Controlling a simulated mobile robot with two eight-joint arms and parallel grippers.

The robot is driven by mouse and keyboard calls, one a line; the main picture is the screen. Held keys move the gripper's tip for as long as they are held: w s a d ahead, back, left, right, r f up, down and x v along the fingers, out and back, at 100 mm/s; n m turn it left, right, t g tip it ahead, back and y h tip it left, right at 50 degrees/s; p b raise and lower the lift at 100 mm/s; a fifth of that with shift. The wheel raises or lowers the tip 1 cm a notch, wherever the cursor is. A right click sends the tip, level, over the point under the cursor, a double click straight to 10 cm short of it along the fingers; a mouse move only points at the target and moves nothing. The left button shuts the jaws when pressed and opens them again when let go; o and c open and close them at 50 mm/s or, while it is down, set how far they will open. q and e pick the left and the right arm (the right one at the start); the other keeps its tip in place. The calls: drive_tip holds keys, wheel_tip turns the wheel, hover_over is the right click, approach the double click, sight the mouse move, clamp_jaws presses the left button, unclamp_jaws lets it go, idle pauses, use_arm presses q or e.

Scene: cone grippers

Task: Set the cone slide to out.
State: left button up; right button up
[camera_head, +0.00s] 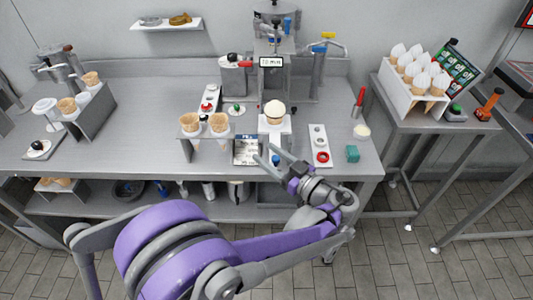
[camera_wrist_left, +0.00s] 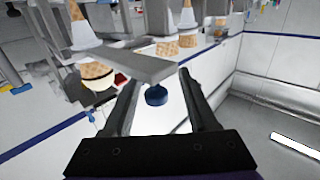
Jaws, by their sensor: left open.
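The cone slide appears to be the white block (camera_head: 272,128) at the middle of the bench, with a filled cone (camera_head: 274,112) upright on it. A blue knob (camera_head: 276,160) shows at the bench's front, below the block. My left gripper (camera_head: 266,152) is open, its fingers pointing at the bench front around the knob. In the left wrist view the blue knob (camera_wrist_left: 156,95) shows between the two spread fingers (camera_wrist_left: 158,100), not gripped. Whether either finger touches it cannot be told. My right gripper is not in view.
A cone stand (camera_head: 203,132) and a small sign card (camera_head: 246,151) stand left of the block. A dispenser (camera_head: 275,50) rises behind.

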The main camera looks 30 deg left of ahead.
use_arm(q)
drive_tip(key=v, duration=1)
drive_tip(key=shift+s, duration=0.1)
